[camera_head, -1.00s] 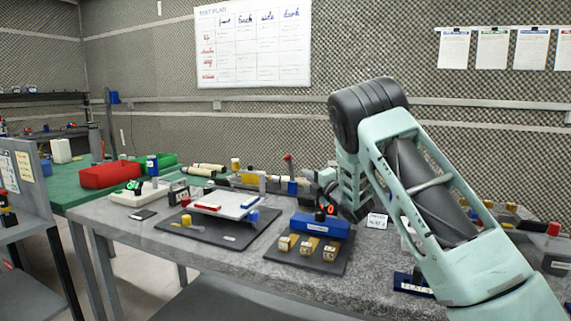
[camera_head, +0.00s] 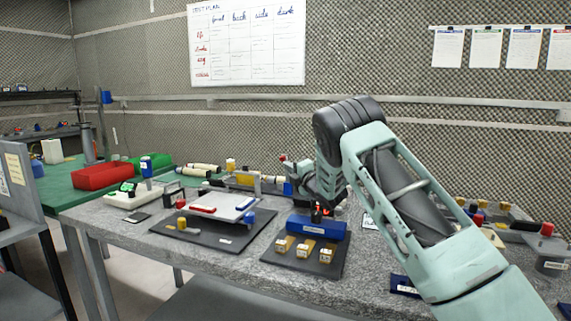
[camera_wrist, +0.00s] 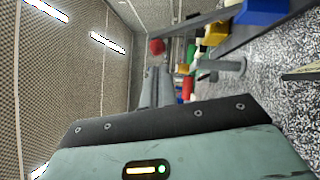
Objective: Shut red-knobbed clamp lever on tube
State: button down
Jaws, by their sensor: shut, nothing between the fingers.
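A lever with a red knob (camera_head: 283,158) stands at the back of the table, by a blue block (camera_head: 288,188). In the wrist view the red knob (camera_wrist: 156,46) shows just beyond the fingertips. My gripper (camera_wrist: 155,75) is shut and empty, pointing towards the knob; I cannot tell whether it touches it. In the head view my gripper (camera_head: 297,172) is at the lever's right and is partly hidden by my wrist. The lever looks raised. The tube at the clamp is not clearly visible.
A blue box (camera_head: 318,227) on a dark mat with yellow blocks stands in front of my wrist. A white plate (camera_head: 220,206) lies on another dark mat to the left. A red bin (camera_head: 103,176) is on the green table. Another red-knobbed item (camera_head: 547,230) stands far right.

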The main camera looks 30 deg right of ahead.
jog(key=shift+w+a+r, duration=0.1)
jog(key=shift+w+r, duration=0.05)
jog(key=shift+w, duration=0.55)
jog(key=shift+w+r, duration=0.1)
jog(key=shift+w, duration=0.55)
